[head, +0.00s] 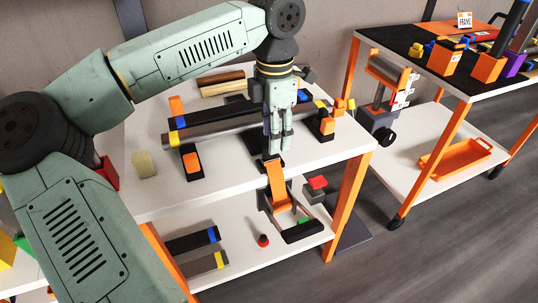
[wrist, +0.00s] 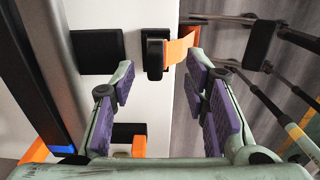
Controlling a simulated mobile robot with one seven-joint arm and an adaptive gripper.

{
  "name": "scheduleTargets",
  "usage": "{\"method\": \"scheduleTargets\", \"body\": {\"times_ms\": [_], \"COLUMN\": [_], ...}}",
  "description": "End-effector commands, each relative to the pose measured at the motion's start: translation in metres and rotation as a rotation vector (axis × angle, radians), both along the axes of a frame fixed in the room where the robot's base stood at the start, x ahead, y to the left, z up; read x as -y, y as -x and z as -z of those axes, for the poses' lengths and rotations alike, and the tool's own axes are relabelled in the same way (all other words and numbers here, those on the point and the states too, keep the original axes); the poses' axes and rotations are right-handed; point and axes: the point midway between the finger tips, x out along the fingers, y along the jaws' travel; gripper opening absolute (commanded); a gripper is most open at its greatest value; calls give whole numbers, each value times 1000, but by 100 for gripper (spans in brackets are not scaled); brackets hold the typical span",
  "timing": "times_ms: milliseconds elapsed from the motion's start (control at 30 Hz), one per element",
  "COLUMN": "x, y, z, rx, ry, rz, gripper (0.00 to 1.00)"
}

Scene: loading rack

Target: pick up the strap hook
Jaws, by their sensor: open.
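The strap hook shows in the wrist view as a black end piece (wrist: 153,52) on the white tabletop, joined to an orange strap (wrist: 180,47) that runs right over the edge. In the head view the orange strap (head: 278,188) hangs down from the table's front edge. My gripper (head: 278,150) points down just above the black end in the head view and partly hides it. In the wrist view my gripper (wrist: 160,90) has its purple-padded fingers wide apart with nothing between them. The black end lies ahead of the fingertips, roughly centred between them.
Dark bars with blue and yellow ends (head: 215,118) lie across orange-and-black supports left of my gripper. An orange-and-black block (head: 327,122) stands to the right. A pale block (head: 144,164) sits farther left. The lower shelf (head: 225,240) holds more bars and small parts.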

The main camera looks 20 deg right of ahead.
Motion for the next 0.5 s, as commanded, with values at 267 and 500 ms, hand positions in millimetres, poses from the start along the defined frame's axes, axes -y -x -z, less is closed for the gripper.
{"method": "scheduleTargets", "body": {"times_ms": [267,500], "x": [-6,-6], "y": [-4,-5], "z": [30,54], "rx": [-4,0], "ry": [1,2], "rz": [0,1], "gripper": [42,42]}}
